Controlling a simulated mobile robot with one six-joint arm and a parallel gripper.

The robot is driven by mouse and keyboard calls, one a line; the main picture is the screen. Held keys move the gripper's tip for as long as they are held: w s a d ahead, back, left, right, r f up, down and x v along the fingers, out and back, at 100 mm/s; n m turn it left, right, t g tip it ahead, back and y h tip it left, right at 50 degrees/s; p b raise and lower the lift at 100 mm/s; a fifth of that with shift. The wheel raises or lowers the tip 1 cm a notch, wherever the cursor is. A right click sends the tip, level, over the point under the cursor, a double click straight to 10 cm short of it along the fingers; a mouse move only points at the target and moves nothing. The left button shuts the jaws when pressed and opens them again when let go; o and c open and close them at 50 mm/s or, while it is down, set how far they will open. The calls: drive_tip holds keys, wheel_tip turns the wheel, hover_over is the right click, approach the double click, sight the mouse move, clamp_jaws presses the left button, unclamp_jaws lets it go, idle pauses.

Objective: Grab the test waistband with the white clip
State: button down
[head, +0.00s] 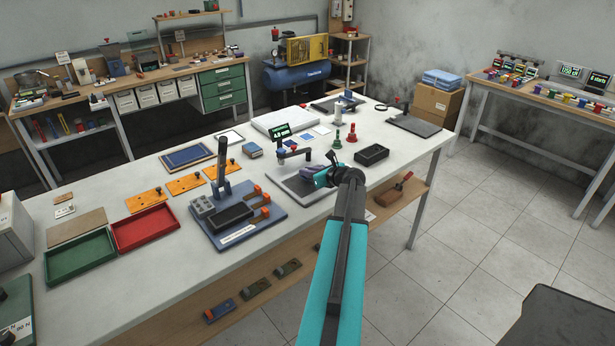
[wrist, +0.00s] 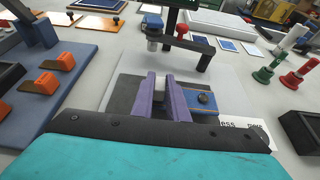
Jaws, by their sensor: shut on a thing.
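The test waistband (wrist: 204,103) shows in the wrist view as a short blue strip with orange edges and a dark round button. It lies at the right side of my gripper (wrist: 162,92). My gripper's purple fingers are closed around a small whitish piece (wrist: 161,84), which looks like the white clip. The fingers hide the strip's left part, so the join between clip and strip is unclear. In the head view my gripper (head: 314,173) is over the dark grey plate (head: 291,188) of a small gauge stand; the waistband is hidden there.
The gauge stand's dark arm (head: 294,154) and display (head: 282,131) rise just behind my gripper. A black tray (head: 371,155) and red and green stamps (head: 351,133) stand to the right. A blue fixture board (head: 249,228) is to the left. Several strips (head: 254,290) lie on the lower shelf.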

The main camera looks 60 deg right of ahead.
drive_tip(key=shift+r+b, duration=0.35)
drive_tip(key=shift+r, duration=0.45)
drive_tip(key=s+a+r+b, duration=0.2)
drive_tip(key=s+a+b, duration=0.1)
drive_tip(key=s, duration=1.2)
drive_tip(key=shift+s+a+b, duration=0.2)
drive_tip(key=shift+s+b, duration=0.15)
drive_tip(key=shift+b, duration=0.45)
